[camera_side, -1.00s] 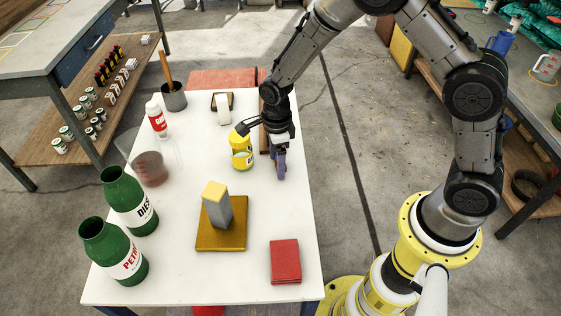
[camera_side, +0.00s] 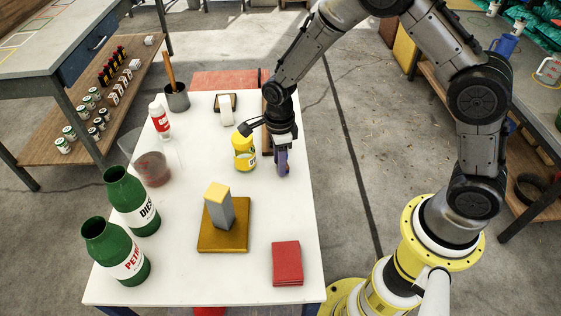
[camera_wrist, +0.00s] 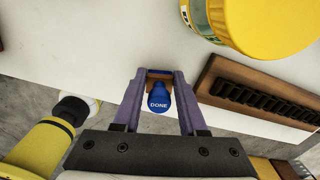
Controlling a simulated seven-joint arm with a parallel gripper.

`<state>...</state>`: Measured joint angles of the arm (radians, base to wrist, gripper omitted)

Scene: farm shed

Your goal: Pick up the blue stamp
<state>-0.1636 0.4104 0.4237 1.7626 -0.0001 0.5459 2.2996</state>
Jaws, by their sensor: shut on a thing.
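The blue stamp (camera_wrist: 158,98), a rounded blue handle marked "DONE", sits between the two purple fingers of my gripper (camera_wrist: 157,80) in the wrist view. My gripper is shut on it. In the side view, my gripper (camera_side: 283,168) points down over the right edge of the white table, beside the yellow can. The fingers and hand hide the stamp there, and I cannot tell how far it is above the table.
The yellow can (camera_side: 244,153) stands just left of my gripper. A slotted wooden rack (camera_wrist: 262,97) is to the right in the wrist view. A grey block (camera_side: 219,212) on a gold base and a red pad (camera_side: 286,263) are nearer. Green bottles (camera_side: 132,205) stand left.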

